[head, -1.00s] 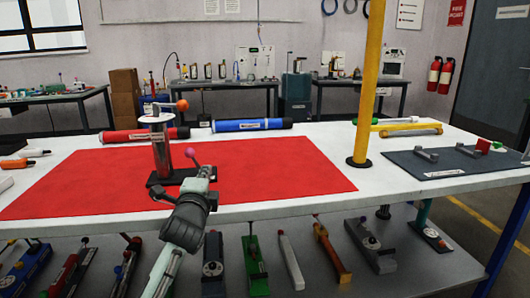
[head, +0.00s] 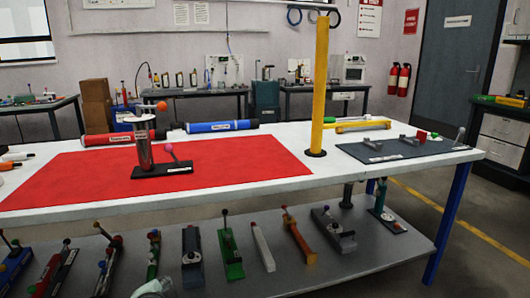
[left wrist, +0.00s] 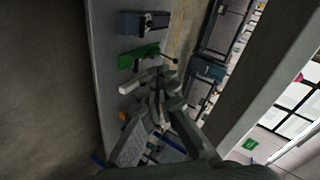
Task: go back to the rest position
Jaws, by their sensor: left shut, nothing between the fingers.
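My left gripper (left wrist: 160,88) points away from the camera in the left wrist view, its grey fingers together with nothing between them. In the head view only a small pale piece of my left arm or gripper (head: 155,289) shows at the bottom edge, in front of the lower shelf and below the red mat (head: 240,163). A metal pump (head: 145,148) on a dark base stands upright on the mat, with an orange ball and a pink-tipped lever; the gripper is clear of it. My right gripper is not in view.
A white table (head: 330,172) carries red (head: 112,138) and blue (head: 220,126) tubes, a yellow post (head: 320,90) and a dark board (head: 385,152). Several small pumps stand on the grey lower shelf (head: 330,270). Open floor lies right of the table.

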